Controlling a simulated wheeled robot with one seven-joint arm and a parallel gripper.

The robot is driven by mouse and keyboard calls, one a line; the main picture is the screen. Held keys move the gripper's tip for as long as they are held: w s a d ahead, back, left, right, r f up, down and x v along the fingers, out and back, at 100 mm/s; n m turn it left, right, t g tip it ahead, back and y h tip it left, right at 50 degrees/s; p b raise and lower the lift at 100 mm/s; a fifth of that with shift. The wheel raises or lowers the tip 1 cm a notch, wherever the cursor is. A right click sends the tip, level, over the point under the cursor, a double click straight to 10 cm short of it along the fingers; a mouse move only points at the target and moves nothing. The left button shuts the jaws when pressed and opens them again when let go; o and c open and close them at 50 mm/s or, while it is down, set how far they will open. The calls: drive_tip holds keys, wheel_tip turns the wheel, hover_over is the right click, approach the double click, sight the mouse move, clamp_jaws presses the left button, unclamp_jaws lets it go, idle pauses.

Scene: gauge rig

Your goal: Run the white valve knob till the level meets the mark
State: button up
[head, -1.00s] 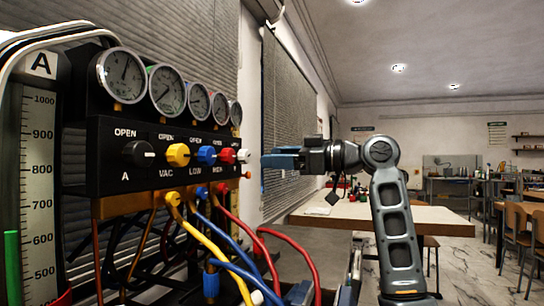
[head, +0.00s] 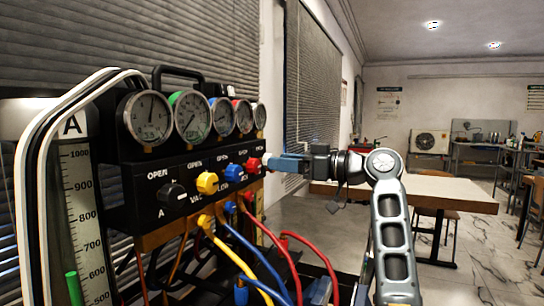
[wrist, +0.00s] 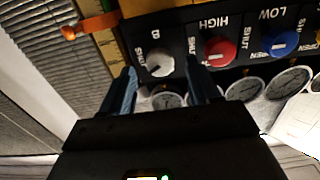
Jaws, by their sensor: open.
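The white valve knob (head: 266,159) is at the far right end of the black panel. In the wrist view the white knob (wrist: 160,60), labelled B, has a dark pointer line and lies just beyond the gap between my fingertips. My gripper (head: 275,163), with blue fingers, is at the knob in the head view. It is open in the wrist view (wrist: 160,82), one finger to each side, and I cannot tell whether either touches. A scale marked A (head: 78,195) stands at the left. The level and mark for B cannot be made out.
The black panel also carries a black knob (head: 173,193), a yellow knob (head: 207,182), a blue knob (head: 233,173) and a red knob (head: 252,166). Several gauges (head: 193,115) sit above. Coloured hoses (head: 240,245) hang below. A table (head: 420,192) stands behind my arm.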

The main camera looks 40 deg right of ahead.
drive_tip(key=shift+p+x, duration=0.3)
drive_tip(key=shift+x, duration=1.45)
drive_tip(key=c, duration=1)
drive_tip(key=shift+r+m+p, duration=0.15)
drive_tip(key=shift+m+p, duration=0.5)
drive_tip(key=shift+m, duration=0.45)
drive_tip(key=shift+c, duration=0.2)
drive_tip(key=m+p, duration=0.1)
drive_tip(key=m, duration=0.2)
drive_tip(key=o, duration=1)
drive_tip(key=shift+o, duration=0.2)
drive_tip(key=b+v, duration=0.1)
drive_tip(key=v, duration=0.6)
drive_tip(key=shift+s+d+b, duration=0.15)
drive_tip(key=shift+s+b, duration=0.15)
drive_tip(key=shift+s, duration=0.05)
